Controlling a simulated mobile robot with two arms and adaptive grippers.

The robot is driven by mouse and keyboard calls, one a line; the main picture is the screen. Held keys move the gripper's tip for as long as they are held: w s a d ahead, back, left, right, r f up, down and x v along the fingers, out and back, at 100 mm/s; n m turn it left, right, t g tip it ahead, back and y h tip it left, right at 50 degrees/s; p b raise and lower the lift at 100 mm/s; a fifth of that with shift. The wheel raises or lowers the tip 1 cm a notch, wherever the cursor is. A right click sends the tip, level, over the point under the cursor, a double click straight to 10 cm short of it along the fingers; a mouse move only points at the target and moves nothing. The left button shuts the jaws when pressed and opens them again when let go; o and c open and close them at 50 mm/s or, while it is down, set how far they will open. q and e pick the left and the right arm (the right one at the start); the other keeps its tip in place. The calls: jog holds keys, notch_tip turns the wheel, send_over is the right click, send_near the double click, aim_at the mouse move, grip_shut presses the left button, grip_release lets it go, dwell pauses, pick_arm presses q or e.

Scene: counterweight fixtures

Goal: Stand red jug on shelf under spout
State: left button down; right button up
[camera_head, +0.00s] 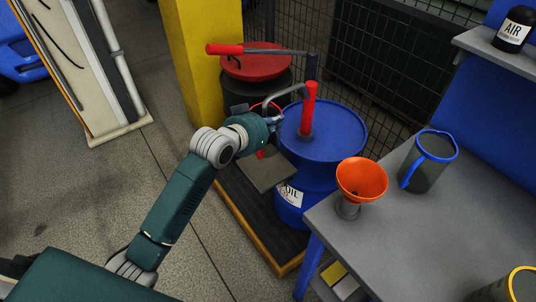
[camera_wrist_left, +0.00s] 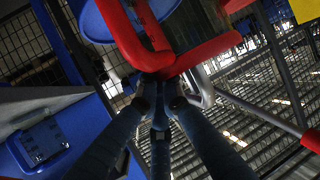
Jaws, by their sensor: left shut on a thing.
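The red jug shows in the head view as a red rim (camera_head: 264,105) with a bit of red below my left wrist; most of its body is hidden behind my gripper. My left gripper (camera_head: 271,122) is beside the blue drum, shut on the jug's red handle. The wrist view shows the fingers (camera_wrist_left: 160,90) closed on the red jug handle (camera_wrist_left: 150,52). The grey spout (camera_head: 287,93) curves left from the red pump and ends close by the gripper and jug. The small grey shelf (camera_head: 270,176) is below them. I cannot tell whether the jug touches the shelf.
The blue oil drum (camera_head: 335,126) carries the pump (camera_head: 309,103), whose long lever (camera_head: 275,51) reaches left over a red-topped drum (camera_head: 256,67). A yellow column (camera_head: 203,50) stands behind. The workbench (camera_head: 400,240) at right holds an orange funnel (camera_head: 361,180) and a blue-rimmed jug (camera_head: 425,170).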

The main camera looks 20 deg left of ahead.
pick_arm(q)
notch_tip(320, 180, down, 9)
jog(key=shift+s+r, duration=0.15)
jog(key=shift+s, duration=0.05)
pick_arm(e)
jog(key=shift+s+d+r, duration=0.1)
jog(key=shift+s, duration=0.65)
pick_arm(q)
jog(key=c, duration=1.9)
grip_release()
jog(key=shift+s, duration=0.1)
jog(key=v, duration=1.2)
pick_arm(e)
jog(key=shift+s+f, duration=0.1)
jog(key=shift+f, duration=0.1)
